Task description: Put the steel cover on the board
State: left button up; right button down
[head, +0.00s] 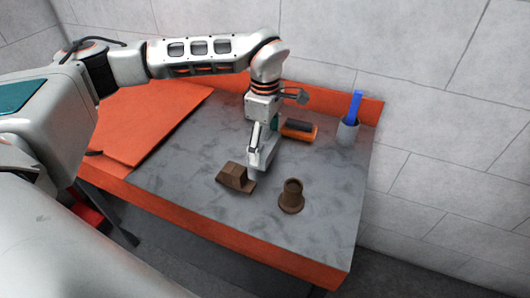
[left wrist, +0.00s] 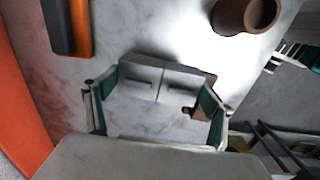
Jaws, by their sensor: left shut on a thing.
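My left gripper (head: 262,168) points down over the grey worktop, just behind a brown block on a flat base (head: 235,179). In the left wrist view its green-padded fingers (left wrist: 158,98) are shut on a pale grey metal piece, which looks like the steel cover (left wrist: 150,78). In the head view this piece is hard to tell from the fingers. A little of the brown block shows beside it in the wrist view (left wrist: 190,112); I cannot tell whether they touch. A flat orange board (head: 150,120) lies at the table's left. My right gripper is not in view.
A brown flanged hub (head: 291,196) stands right of the gripper. A black and orange tool (head: 299,129) lies behind it. A grey cup (head: 347,131) with a blue object (head: 355,104) stands at the back right. The worktop's front (head: 270,225) is clear.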

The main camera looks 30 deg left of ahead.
aim_at(265, 142)
pick_arm(q)
jog(key=shift+f, duration=1.85)
jog(key=shift+f, duration=0.1)
jog(key=o, duration=1.4)
jog(key=shift+f, duration=0.1)
jog(key=shift+o, duration=0.2)
notch_tip(265, 142, up, 12)
jog(key=shift+r, duration=0.2)
